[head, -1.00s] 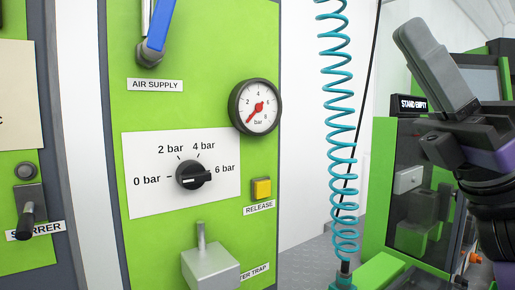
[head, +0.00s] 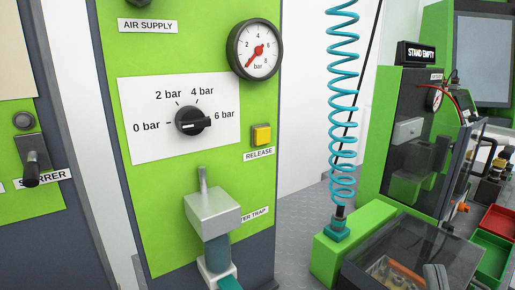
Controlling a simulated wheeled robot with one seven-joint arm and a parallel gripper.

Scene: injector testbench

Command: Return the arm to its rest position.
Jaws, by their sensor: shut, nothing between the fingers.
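The rest of my arm is out of view.
Red (head: 500,222) and green (head: 492,255) trays lie at right.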

